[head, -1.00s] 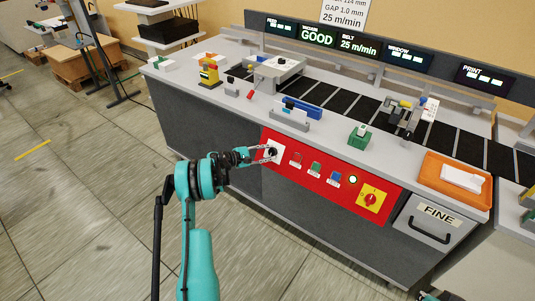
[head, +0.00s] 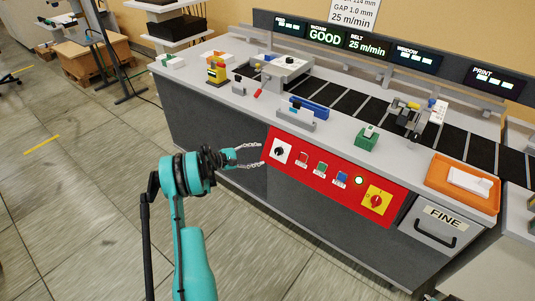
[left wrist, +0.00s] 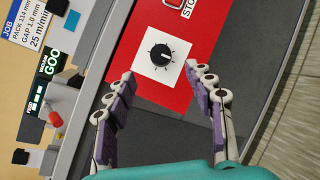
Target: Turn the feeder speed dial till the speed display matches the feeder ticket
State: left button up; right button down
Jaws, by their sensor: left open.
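The feeder speed dial (head: 279,151) is a black round knob on a white square plate, at the left end of the red panel. It also shows in the left wrist view (left wrist: 160,55), with a pale pointer mark and tick marks around it. My left gripper (head: 260,155) is open and empty, its two fingers spread just short of the dial and apart from it. The speed display (head: 367,45) reads "BELT 25 m/min". The ticket (head: 352,12) on the wall reads "25 m/min" in its bottom line; it also shows in the left wrist view (left wrist: 38,22). My right gripper is not in view.
An orange tray (head: 433,180) stands on the counter above the "FINE" drawer (head: 432,232).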

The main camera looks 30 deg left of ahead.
pick_arm(q)
jog(key=shift+v, duration=1.75)
jog(key=w+d+r+m+g, duration=0.2)
jog(key=d+r+m+g, duration=0.15)
jog(key=d+r, duration=0.6)
jog(key=s+d+r+m+g+y, duration=0.1)
jog(key=s+d+r+m+y, duration=0.15)
jog(key=d, duration=0.45)
jog(key=s+d+r+m+g+y, duration=0.1)
jog(key=s+d+r+m, duration=0.25)
jog(key=d, duration=0.45)
jog(key=s+d+m+y, duration=0.2)
jog(key=s+d+m, duration=0.3)
jog(key=s, duration=0.7)
jog(key=s+d+m+y, duration=0.2)
jog(key=s+d+m, duration=0.3)
jog(key=s, duration=0.7)
jog(key=shift+f+m+g, duration=0.35)
jog(key=shift+f+m, duration=0.05)
jog(key=shift+m, duration=0.15)
jog(key=shift+s+y, duration=0.15)
jog(key=shift+y, duration=0.1)
